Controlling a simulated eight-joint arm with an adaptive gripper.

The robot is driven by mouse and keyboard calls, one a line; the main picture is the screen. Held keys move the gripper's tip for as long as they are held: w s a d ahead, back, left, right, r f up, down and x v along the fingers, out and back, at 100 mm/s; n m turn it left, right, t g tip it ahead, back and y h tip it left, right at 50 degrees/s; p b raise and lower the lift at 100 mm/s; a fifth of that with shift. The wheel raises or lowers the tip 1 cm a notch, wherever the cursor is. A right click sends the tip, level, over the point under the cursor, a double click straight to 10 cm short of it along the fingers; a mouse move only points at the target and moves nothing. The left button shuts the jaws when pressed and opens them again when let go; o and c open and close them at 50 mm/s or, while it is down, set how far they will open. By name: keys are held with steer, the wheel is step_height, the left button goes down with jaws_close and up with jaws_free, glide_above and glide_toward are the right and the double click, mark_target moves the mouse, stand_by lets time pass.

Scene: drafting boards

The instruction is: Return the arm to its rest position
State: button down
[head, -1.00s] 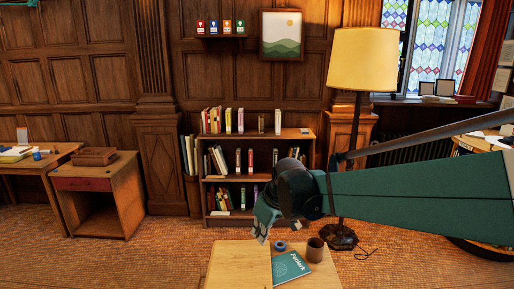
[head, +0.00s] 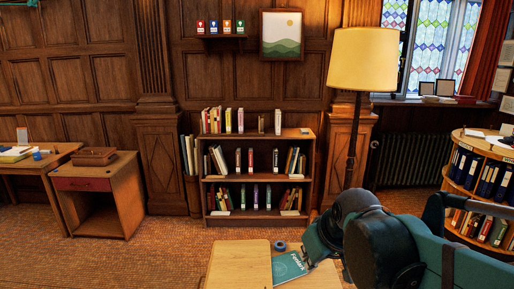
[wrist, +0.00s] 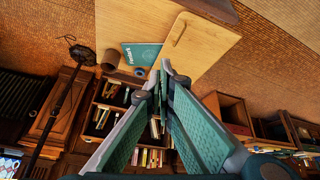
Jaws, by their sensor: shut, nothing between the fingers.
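My gripper (wrist: 164,74) shows in the wrist view with its two green fingers converging, tips together and nothing between them. In the head view my green and black arm fills the lower right, and I cannot make out the fingertips there.
A teal book (head: 289,267) lies on the table beside a small blue roll (head: 280,246). A brown mug (wrist: 110,61) shows in the wrist view. A bookshelf (head: 258,134), a floor lamp (head: 375,60) and a round bookcase (head: 482,172) stand behind. Floor at left is open.

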steer(key=s+d+f+m, duration=0.1)
steer(key=s+d+m, duration=0.1)
steer(key=s+d, duration=0.2)
steer(key=s+d+f+m+t+h, duration=0.1)
steer(key=s+d+f+m, duration=0.1)
steer(key=s, duration=0.6)
steer(key=shift+s+d+f, duration=0.2)
steer(key=shift+d, duration=0.65)
steer(key=c, duration=3.1)
jaws_free()
steer(key=shift+c, duration=0.2)
